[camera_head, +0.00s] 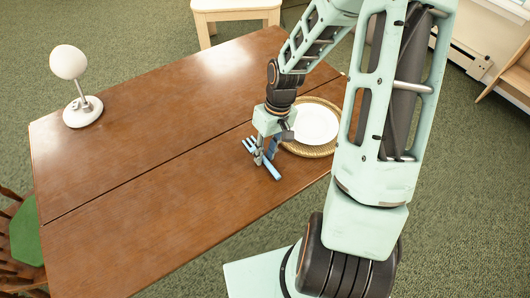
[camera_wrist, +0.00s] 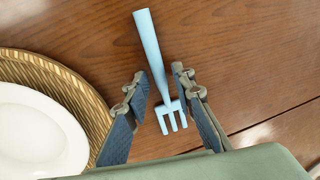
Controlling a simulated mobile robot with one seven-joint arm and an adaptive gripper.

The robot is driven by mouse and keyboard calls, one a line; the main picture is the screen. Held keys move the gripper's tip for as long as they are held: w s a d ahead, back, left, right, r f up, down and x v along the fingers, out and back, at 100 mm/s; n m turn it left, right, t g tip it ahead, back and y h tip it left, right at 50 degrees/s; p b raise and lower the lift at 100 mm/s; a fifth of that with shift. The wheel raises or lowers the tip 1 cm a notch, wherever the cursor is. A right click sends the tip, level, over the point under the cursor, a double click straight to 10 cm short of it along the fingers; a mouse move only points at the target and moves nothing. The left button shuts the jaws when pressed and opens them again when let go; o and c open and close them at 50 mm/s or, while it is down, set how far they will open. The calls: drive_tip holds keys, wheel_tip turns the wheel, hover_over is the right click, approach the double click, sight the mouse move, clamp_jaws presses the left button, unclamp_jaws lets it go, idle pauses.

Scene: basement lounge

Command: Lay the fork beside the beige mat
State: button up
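The light-blue fork (camera_head: 272,169) lies on the brown table, left of the beige mat. It also shows in the wrist view (camera_wrist: 152,48), tines toward my gripper. The round woven beige mat (camera_head: 332,148) carries a white plate; its rim also shows at left in the wrist view (camera_wrist: 75,86). My gripper (camera_head: 263,157) is low over the fork. In the wrist view its fingers (camera_wrist: 158,83) stand apart on either side of the fork's neck, with gaps on both sides. Part of the fork is hidden by the fingers in the head view.
The white plate (camera_head: 315,124) sits on the mat close to my gripper. A white lamp with a globe (camera_head: 69,63) stands at the table's far left corner. The table (camera_head: 130,190) is otherwise clear at left. A chair with a green seat (camera_head: 25,232) is at the left edge.

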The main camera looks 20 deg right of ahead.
drive_tip(key=shift+o, duration=0.4)
drive_tip(key=shift+r, duration=0.1)
wheel_tip(320, 180, up, 12)
drive_tip(key=d+p, duration=0.2)
drive_tip(key=shift+w, duration=0.4)
drive_tip(key=shift+d, duration=0.1)
